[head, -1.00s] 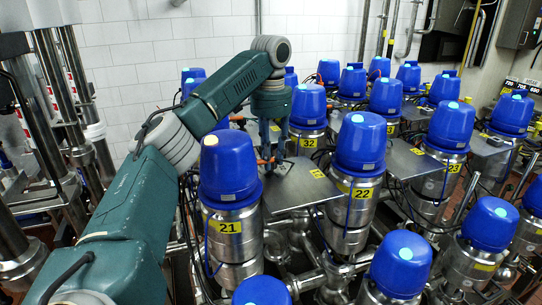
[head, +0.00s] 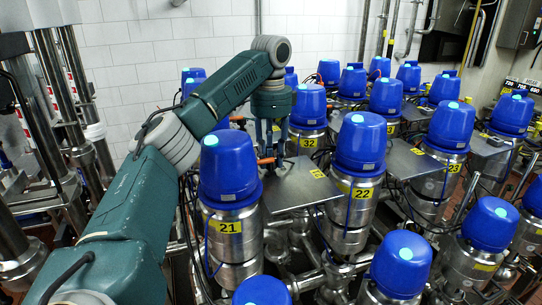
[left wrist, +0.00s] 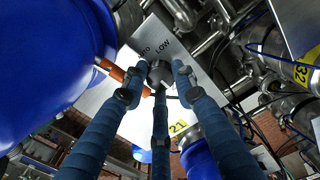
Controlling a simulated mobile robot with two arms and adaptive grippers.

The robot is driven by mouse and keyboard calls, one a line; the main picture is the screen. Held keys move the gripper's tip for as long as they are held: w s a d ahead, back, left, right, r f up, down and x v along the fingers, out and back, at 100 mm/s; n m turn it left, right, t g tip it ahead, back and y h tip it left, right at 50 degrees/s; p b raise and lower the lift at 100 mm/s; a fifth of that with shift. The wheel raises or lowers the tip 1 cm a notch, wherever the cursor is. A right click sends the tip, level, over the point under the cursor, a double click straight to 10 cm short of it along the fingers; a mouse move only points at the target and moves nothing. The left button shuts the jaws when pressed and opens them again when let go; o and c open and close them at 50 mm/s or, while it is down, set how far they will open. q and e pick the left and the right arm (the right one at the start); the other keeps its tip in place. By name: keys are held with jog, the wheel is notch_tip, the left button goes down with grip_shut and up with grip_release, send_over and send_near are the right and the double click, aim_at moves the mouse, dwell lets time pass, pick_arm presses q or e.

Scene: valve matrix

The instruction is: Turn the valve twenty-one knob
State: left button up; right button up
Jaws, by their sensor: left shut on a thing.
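The valve with the blue cap (head: 229,168) and yellow 21 label (head: 223,226) stands left of centre in the head view. Behind and right of it is a flat metal plate (head: 300,190). My left gripper (head: 272,160) points down at the plate's far left part. In the left wrist view, its three fingers (left wrist: 155,88) are shut around a small grey knob (left wrist: 159,72) on the plate, beside the word LOW. An orange bar (left wrist: 112,71) reaches out left of the knob. The fingers hide part of the knob. My right gripper is not in view.
Valve 22 (head: 360,145) stands close to the right of the plate and valve 32 (head: 308,106) behind it. Several more blue-capped valves fill the right side. Steel pipes (head: 75,85) stand at the left. Dark cables hang between the valves.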

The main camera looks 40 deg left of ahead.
aim_at(271, 159)
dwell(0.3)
pick_arm(q)
jog(key=o, duration=1.2)
jog(key=shift+c, duration=0.2)
jog(key=shift+r, duration=0.1)
notch_tip(271, 159, up, 12)
